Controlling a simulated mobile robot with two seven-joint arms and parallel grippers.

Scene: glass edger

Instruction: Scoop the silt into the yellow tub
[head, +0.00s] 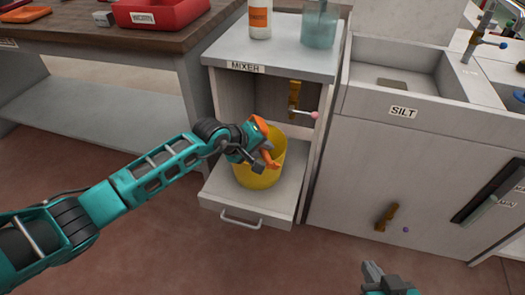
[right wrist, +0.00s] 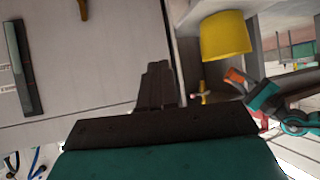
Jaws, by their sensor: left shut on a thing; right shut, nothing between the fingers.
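The yellow tub (head: 258,174) stands on a pulled-out shelf (head: 217,187) of the cabinet. It also shows in the right wrist view (right wrist: 225,36). My left gripper (head: 268,160), with orange parts, is at the tub's rim and shut, apparently on that rim; the contact is partly hidden. The basin labelled SILT (head: 358,62) is at upper right, with a flat grey-brown patch (head: 391,83) on its floor; I cannot tell if that is silt. My right gripper (head: 372,270) is shut and empty, low in front of the cabinets; its dark fingers also show in the right wrist view (right wrist: 155,85).
A bottle (head: 260,18) and a glass jar (head: 320,25) stand on the cabinet top. A red bin (head: 160,12) sits on the workbench at left. Brown handles (head: 387,216) stick out from the cabinet fronts. The floor before the cabinets is clear.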

